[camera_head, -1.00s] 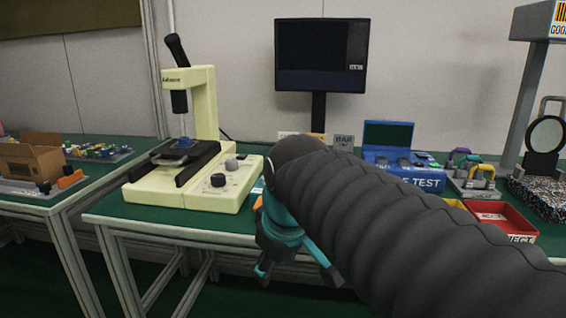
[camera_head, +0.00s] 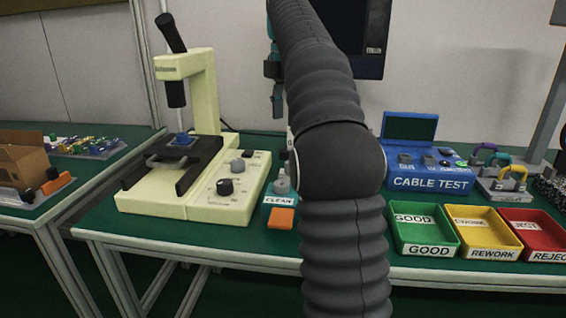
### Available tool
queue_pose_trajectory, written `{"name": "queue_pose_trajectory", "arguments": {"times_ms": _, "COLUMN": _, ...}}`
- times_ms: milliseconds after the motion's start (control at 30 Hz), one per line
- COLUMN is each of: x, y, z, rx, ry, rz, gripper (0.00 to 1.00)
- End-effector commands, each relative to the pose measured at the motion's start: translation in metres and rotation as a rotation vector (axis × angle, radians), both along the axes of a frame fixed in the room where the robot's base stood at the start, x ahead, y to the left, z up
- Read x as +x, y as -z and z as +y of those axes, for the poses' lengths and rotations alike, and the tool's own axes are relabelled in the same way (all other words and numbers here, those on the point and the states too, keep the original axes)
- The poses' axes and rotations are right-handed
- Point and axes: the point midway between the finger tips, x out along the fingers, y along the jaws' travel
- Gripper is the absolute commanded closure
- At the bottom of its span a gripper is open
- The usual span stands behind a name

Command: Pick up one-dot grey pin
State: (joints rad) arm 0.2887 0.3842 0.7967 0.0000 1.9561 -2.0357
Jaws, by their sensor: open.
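I cannot make out a one-dot grey pin in this view; any dot markings are too small to tell, and my arm hides part of the bench. Several small coloured pieces lie on a tray (camera_head: 122,150) on the left bench. A small grey piece (camera_head: 281,184) stands at the teal holder marked CLEAN (camera_head: 279,201), beside my arm. My gripper (camera_head: 276,90) is raised above the back of the middle bench, left of the monitor, partly behind my own arm. It is open, and I see nothing in it.
A cream microscope-like machine (camera_head: 210,205) stands left of my arm. The blue cable test box (camera_head: 430,178) is to the right. Green (camera_head: 426,238), yellow (camera_head: 487,240) and red (camera_head: 535,242) bins line the front edge. A cardboard box (camera_head: 22,165) sits on the left bench.

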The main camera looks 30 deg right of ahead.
Motion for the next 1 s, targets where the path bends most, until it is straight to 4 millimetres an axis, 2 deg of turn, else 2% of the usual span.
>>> {"name": "queue_pose_trajectory", "arguments": {"times_ms": 167, "x": 0.0, "y": 0.01, "z": -0.008, "rx": 0.003, "ry": -0.018, "rz": 0.008, "gripper": 0.51}}
{"name": "queue_pose_trajectory", "arguments": {"times_ms": 500, "x": -0.001, "y": 0.068, "z": -0.011, "rx": 0.002, "ry": -0.011, "rz": 0.006, "gripper": 0.51}}
{"name": "queue_pose_trajectory", "arguments": {"times_ms": 867, "x": 0.002, "y": 0.094, "z": -0.01, "rx": 0.001, "ry": -0.015, "rz": 0.005, "gripper": 0.51}}
{"name": "queue_pose_trajectory", "arguments": {"times_ms": 1000, "x": 0.004, "y": 0.114, "z": -0.013, "rx": 0.002, "ry": -0.015, "rz": 0.006, "gripper": 0.51}}
